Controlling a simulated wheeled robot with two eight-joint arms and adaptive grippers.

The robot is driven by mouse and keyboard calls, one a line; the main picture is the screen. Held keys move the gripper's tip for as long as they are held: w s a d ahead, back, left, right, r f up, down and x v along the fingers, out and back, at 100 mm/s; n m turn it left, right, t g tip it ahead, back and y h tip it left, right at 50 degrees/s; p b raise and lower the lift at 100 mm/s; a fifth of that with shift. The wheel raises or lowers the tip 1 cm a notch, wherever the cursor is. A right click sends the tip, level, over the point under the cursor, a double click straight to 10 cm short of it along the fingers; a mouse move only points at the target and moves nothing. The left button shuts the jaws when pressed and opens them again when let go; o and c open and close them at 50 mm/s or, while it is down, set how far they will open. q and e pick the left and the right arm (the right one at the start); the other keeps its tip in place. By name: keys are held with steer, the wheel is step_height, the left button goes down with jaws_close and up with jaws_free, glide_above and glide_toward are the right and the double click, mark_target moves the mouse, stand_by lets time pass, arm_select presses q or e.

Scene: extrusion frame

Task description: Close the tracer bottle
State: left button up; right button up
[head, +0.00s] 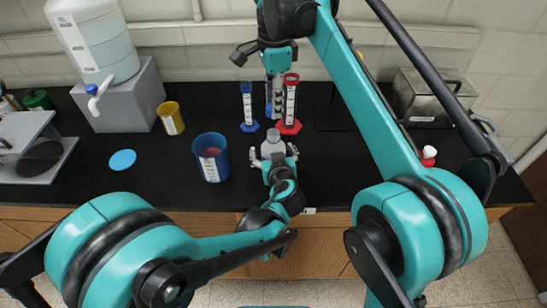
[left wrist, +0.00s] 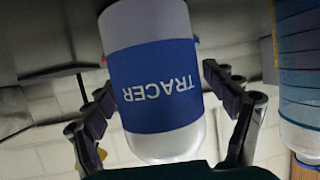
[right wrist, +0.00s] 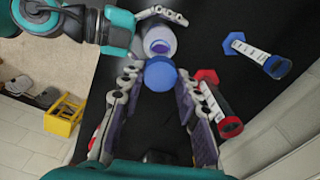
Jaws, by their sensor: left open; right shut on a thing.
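The tracer bottle (head: 272,145) stands upright near the table's front edge. It is white with a blue TRACER label (left wrist: 158,85), upside down in the left wrist view. My left gripper (head: 274,160) is open, its fingers on both sides of the bottle; contact is unclear. My right gripper (head: 276,100) points down above the table, behind the bottle in the head view. It is shut on a round blue cap (right wrist: 160,74), held at its fingertips. In the right wrist view the cap appears just below the bottle (right wrist: 158,42), partly overlapping it. The cap is not clear in the head view.
Blue (head: 247,105) and red (head: 289,105) based cylinders stand behind the bottle, close to my right gripper. A blue cup (head: 210,158) stands left of the bottle, and a yellow cup (head: 170,118) farther back. A flat blue disc (head: 122,160) lies on clear black table.

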arm_select(q)
steer(key=shift+w+f, duration=0.15)
steer(key=shift+w, duration=0.1)
steer(key=c, duration=1.9)
steer(key=shift+c, duration=0.2)
